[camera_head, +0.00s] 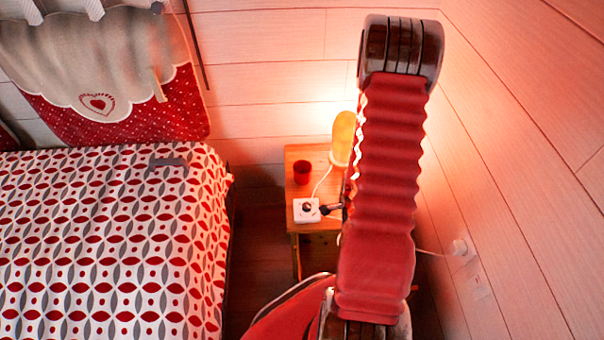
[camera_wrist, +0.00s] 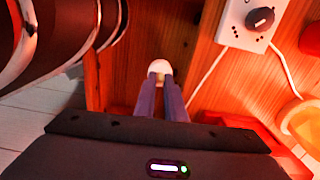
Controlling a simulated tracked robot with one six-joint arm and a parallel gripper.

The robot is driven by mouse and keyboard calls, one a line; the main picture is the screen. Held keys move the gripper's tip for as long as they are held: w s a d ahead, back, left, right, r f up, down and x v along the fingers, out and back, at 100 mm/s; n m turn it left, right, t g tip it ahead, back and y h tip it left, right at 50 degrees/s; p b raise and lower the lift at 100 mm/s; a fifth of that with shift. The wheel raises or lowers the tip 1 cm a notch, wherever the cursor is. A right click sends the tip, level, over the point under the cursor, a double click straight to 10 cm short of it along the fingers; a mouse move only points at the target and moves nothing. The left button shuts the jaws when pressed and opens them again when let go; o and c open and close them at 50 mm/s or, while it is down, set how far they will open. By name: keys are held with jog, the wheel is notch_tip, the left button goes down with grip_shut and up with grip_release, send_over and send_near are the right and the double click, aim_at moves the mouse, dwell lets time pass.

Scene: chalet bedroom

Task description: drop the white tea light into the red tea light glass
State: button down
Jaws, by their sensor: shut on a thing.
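The white tea light (camera_wrist: 159,67) sits between the fingertips of my gripper (camera_wrist: 160,78) in the wrist view, and the fingers are shut on it. Wooden table top shows behind it; I cannot tell its height above the wood. The red tea light glass (camera_head: 302,172) stands upright on the small wooden bedside table (camera_head: 303,240) in the head view. A red piece at the right edge of the wrist view (camera_wrist: 312,40) looks like the glass, cut off. My gripper is apart from it. In the head view my arm hides the tea light.
A white box with a dark dial (camera_head: 302,215) lies on the table in front of the glass; it also shows in the wrist view (camera_wrist: 236,34). A yellow lamp (camera_head: 343,138) and its white cord are at the right. The patterned bed (camera_head: 110,240) stands left.

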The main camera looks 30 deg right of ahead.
jog(key=w+a+r+n, duration=0.2)
jog(key=w+r+n, duration=0.3)
jog(key=w+n, duration=0.25)
jog(key=w+a+r+n, duration=0.3)
jog(key=w+r+n, duration=0.3)
jog(key=w, duration=0.2)
jog(key=w+a+r+n, duration=0.8)
jog(key=w+a+r, duration=0.4)
jog(key=a+r, duration=0.1)
jog(key=w+d+f+m, duration=0.1)
jog(key=d+f+m, duration=0.2)
jog(key=d+m, duration=0.8)
jog(key=w+d+f+m, duration=0.2)
jog(key=d+f+m, duration=0.2)
jog(key=d+m, duration=0.8)
jog(key=shift+d+m, duration=0.3)
jog(key=shift+m, duration=0.85)
jog(key=shift+w+f, duration=0.1)
jog(key=shift+f, duration=2.85)
